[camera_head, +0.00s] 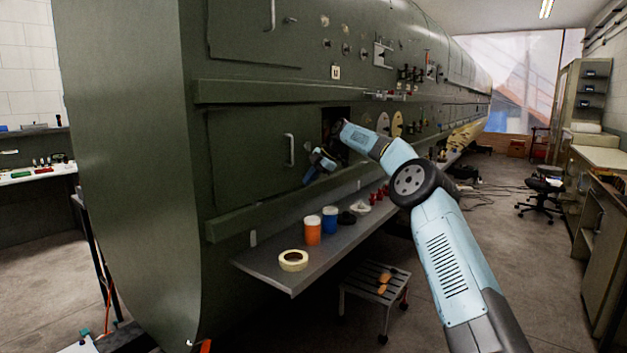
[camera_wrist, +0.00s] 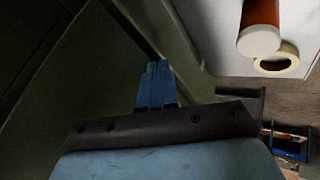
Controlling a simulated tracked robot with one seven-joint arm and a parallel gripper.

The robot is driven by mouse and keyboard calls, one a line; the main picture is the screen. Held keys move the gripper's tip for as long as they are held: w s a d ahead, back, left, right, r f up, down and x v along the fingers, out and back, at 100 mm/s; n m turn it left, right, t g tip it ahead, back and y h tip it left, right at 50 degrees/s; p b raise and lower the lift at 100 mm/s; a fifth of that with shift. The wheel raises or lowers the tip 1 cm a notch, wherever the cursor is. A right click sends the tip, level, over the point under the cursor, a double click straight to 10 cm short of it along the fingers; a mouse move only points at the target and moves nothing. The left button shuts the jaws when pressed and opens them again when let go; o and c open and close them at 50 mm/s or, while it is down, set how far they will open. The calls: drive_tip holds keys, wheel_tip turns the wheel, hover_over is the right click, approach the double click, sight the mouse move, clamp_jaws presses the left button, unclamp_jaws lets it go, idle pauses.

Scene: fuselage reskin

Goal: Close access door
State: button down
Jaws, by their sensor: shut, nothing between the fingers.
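The access door (camera_head: 245,155) is a dark green panel with a pale vertical handle (camera_head: 290,150), low on the green fuselage (camera_head: 130,150). A dark opening (camera_head: 336,118) shows just right of the panel. My arm reaches to this opening, and my gripper (camera_head: 309,177) is at the panel's right edge, below and right of the handle. In the wrist view my gripper (camera_wrist: 156,66) has its blue fingers together and empty, close to dark green surfaces. I cannot tell whether the fingertips touch the door. My arm hides part of the opening.
A grey shelf (camera_head: 290,268) juts out below the door. It holds a tape roll (camera_head: 293,261), an orange container (camera_head: 312,231), a blue container (camera_head: 330,219) and small red items. A step stool (camera_head: 374,284) stands underneath.

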drive_tip(key=shift+w+d, duration=0.15)
drive_tip(key=shift+d, duration=0.4)
drive_tip(key=shift+w+d, duration=0.15)
drive_tip(key=shift+d, duration=0.35)
drive_tip(key=shift+s+d, duration=0.1)
